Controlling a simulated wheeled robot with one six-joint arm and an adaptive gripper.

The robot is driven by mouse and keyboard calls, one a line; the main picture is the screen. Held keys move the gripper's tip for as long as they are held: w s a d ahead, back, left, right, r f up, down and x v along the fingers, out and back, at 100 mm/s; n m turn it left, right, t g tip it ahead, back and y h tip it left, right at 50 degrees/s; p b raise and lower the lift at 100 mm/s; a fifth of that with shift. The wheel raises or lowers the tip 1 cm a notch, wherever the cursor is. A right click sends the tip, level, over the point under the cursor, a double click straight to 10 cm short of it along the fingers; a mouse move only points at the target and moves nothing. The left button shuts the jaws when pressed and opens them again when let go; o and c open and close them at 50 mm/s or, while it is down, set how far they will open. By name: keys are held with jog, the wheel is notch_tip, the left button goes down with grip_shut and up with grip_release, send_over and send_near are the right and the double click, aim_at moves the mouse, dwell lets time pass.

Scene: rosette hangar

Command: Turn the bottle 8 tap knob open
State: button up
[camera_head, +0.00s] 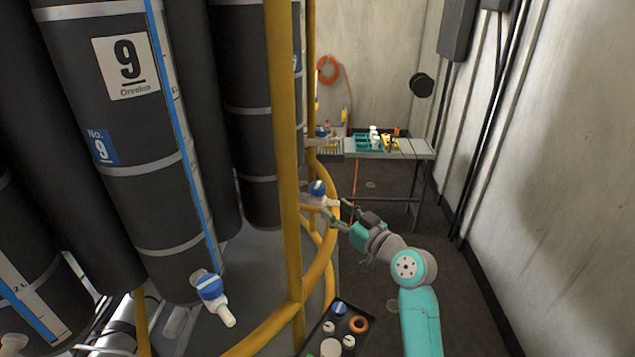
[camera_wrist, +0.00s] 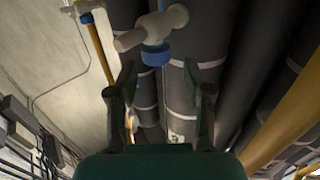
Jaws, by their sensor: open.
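A tap with a blue part and white fittings (camera_head: 318,188) stands out from a dark bottle behind the yellow rail, just beyond my gripper; no readable number shows on that bottle. In the wrist view the tap (camera_wrist: 152,28) has a white T-shaped body and a blue collar, above and ahead of the fingertips. My gripper (camera_head: 338,211) is open and empty. In the wrist view its two fingers (camera_wrist: 160,82) stand apart on either side below the tap, with a gap to the blue part. I cannot tell whether the knob is open or closed.
Bottle 9 (camera_head: 128,66) stands at the left with its own blue and white tap (camera_head: 211,288). A yellow rail and post (camera_head: 286,150) stand close beside my arm. A table (camera_head: 415,151) with small items is at the back. A dark tray (camera_head: 345,315) with parts is below.

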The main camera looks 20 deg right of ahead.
aim_at(313, 183)
jog(key=shift+w+d+r+n, duration=0.1)
jog(key=shift+w+r+n, duration=0.05)
jog(key=shift+w+r, duration=0.35)
jog(key=shift+w+d+r+n, duration=0.15)
jog(key=shift+w+r, duration=0.1)
jog(key=shift+r, duration=0.3)
jog(key=x, duration=1)
jog(key=shift+w+a, duration=0.15)
jog(key=shift+a, duration=0.1)
jog(key=c, duration=0.9)
